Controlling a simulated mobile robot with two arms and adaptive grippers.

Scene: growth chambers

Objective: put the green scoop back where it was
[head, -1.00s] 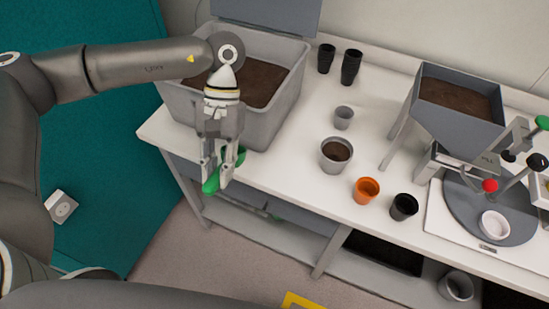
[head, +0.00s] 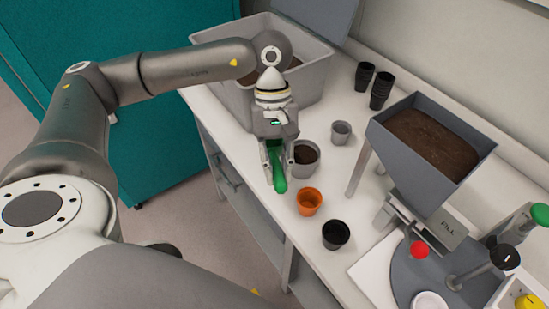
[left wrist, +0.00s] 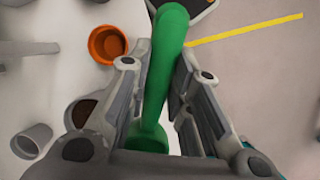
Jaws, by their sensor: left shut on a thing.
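The green scoop (head: 277,172) is held between the fingers of my left gripper (head: 274,165), above the front edge of the white bench. In the left wrist view the scoop (left wrist: 162,70) runs lengthwise between the two fingers (left wrist: 160,95). The grey bin of soil (head: 312,82) stands at the back left of the bench, behind my left gripper. Part of the bin is hidden by my arm. My right gripper does not show.
Close to the gripper stand a grey pot with soil (head: 305,158), an orange pot (head: 309,201) and a black pot (head: 336,234). A small grey pot (head: 341,132) and black pots (head: 382,90) are farther back. A soil hopper (head: 430,145) stands at the right.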

